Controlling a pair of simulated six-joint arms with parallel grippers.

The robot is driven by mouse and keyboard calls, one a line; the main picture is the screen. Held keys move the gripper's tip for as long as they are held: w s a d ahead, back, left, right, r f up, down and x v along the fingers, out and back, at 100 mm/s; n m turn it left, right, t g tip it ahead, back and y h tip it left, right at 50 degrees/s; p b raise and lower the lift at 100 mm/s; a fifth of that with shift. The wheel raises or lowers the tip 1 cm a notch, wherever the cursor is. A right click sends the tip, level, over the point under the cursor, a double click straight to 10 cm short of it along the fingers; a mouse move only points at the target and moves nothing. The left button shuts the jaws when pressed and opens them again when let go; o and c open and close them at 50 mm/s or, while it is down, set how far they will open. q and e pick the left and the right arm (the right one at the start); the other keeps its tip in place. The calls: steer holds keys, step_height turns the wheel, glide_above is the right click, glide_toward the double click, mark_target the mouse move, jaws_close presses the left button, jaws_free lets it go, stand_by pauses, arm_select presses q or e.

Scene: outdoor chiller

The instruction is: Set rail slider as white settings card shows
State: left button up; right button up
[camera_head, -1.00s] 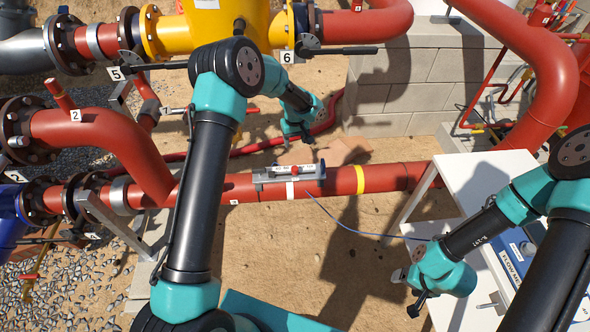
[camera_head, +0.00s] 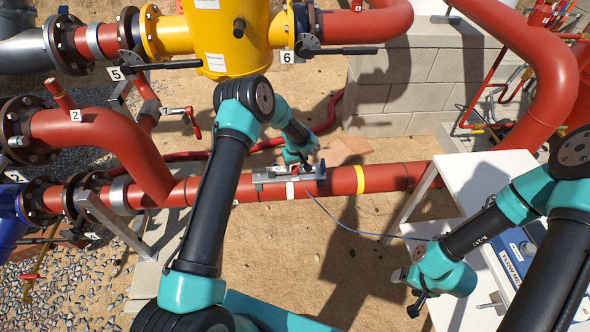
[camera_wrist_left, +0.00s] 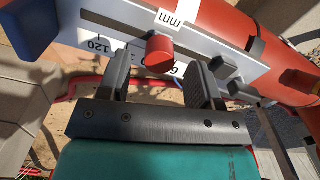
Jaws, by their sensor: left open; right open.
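The rail (camera_head: 272,176) is a grey strip clamped along the red pipe in the head view. The wrist view shows its white scale plate (camera_wrist_left: 205,37), with "mm", "120" and part of a "6" readable. The slider's round red knob (camera_wrist_left: 160,51) stands out from the plate. My left gripper (camera_wrist_left: 158,78) is open, its two dark fingers on either side of the knob's line; I cannot tell whether they touch it. In the head view my left gripper (camera_head: 301,160) is over the rail. My right gripper (camera_head: 412,294) is open and empty beside the white table.
White labels (camera_head: 217,62) are on the yellow vessel; their writing is too small to read. A white table (camera_head: 478,180) stands right with a blue-and-white device (camera_head: 516,256). Valve handles (camera_head: 340,50) and red pipes lie behind the rail.

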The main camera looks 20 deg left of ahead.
arm_select(q)
steer(key=shift+f, duration=1.4)
jaws_close()
